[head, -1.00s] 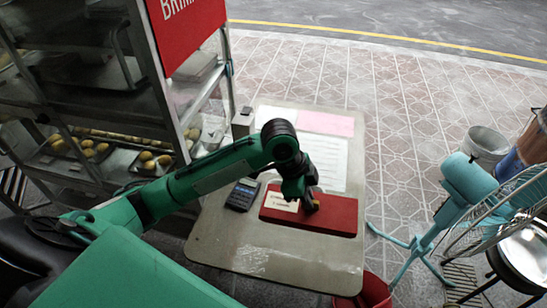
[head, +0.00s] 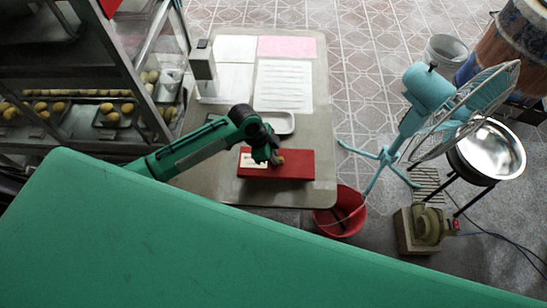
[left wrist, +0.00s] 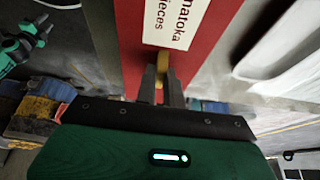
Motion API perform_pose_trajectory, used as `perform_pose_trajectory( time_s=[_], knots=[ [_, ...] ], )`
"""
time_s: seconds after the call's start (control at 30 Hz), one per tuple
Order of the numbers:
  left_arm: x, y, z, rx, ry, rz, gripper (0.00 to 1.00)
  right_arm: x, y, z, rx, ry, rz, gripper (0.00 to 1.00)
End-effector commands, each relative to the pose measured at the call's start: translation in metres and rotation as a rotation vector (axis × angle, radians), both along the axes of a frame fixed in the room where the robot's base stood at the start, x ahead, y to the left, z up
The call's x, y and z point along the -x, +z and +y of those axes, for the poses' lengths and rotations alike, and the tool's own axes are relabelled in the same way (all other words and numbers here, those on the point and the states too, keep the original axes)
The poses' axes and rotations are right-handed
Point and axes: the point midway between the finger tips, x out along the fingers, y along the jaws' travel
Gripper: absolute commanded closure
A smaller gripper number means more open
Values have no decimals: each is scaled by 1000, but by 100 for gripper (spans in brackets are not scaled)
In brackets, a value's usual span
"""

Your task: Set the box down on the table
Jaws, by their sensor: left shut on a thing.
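The box (head: 298,168) is red with a white label. In the head view it shows over the front part of the table (head: 322,130); I cannot tell whether it touches the top. My left gripper (head: 276,159) reaches the box from the left and is shut on a small yellow part of it. In the left wrist view the red box (left wrist: 205,50) lies just beyond the fingers (left wrist: 162,82), its label partly cut off. A green and black part, probably my right gripper (left wrist: 32,35), shows at the left of that view; its jaws are unclear.
Papers (head: 284,85) cover the back of the table, with a grey device (head: 201,62) at its left. A white tray (head: 281,123) lies just behind the box. A red bucket (head: 340,212) and a blue fan (head: 428,90) stand right of the table. Glass shelves (head: 155,60) stand left.

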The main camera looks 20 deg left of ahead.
Motion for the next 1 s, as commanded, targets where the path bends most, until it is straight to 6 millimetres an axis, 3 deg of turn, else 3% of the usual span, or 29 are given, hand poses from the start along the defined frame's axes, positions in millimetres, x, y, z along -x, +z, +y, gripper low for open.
perform_pose_trajectory(
  time_s=[0.2, 0.57, 0.6, 0.7, 1.0],
  knots=[
    [0, -24, 0, 0, 1, 1, 100, 0, 4, 1, -1, 0, 0, 64],
    [0, -28, 0, 0, 0, 1, 100, 0, 2, 1, -1, -1, -1, 64],
    [0, -28, 0, 0, 0, 1, 84, 0, 3, 1, -1, -1, -1, 64],
    [0, -28, 0, 0, 0, 1, 68, 0, 3, 1, -1, -1, -1, 64],
    [0, -25, 0, 0, 0, 1, 68, 0, 4, 1, -1, 0, -1, 64]
  ],
)
